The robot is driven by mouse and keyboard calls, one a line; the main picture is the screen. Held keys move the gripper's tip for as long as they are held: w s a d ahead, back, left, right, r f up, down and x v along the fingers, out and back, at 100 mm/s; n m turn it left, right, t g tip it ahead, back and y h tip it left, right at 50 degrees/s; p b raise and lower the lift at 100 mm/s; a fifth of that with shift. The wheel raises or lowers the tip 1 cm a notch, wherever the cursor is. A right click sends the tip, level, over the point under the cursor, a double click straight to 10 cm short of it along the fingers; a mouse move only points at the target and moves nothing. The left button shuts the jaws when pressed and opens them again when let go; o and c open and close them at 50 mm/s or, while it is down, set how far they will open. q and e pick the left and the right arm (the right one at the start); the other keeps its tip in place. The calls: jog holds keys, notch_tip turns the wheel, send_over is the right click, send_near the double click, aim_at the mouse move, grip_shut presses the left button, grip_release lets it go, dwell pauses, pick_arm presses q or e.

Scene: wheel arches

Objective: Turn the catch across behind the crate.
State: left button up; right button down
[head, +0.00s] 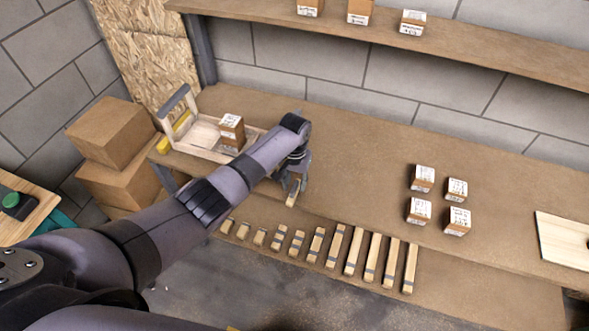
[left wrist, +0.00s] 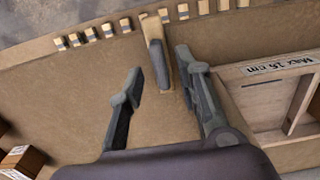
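The crate (head: 203,136) is a shallow pale wooden tray at the left end of the workbench, with a small labelled box (head: 231,127) in it. My right gripper is not in view.
Several wooden bars (head: 352,252) stand in a row along a lower ledge in front. Several small labelled boxes (head: 420,211) sit on the bench at the right. Cardboard boxes (head: 108,135) are stacked at the left. A shelf (head: 470,50) runs above. The bench's middle is clear.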

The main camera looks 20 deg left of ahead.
aim_at(294, 186)
pick_arm(q)
notch_tip(294, 186, up, 11)
jog(key=shift+f, duration=0.2)
dwell(0.5)
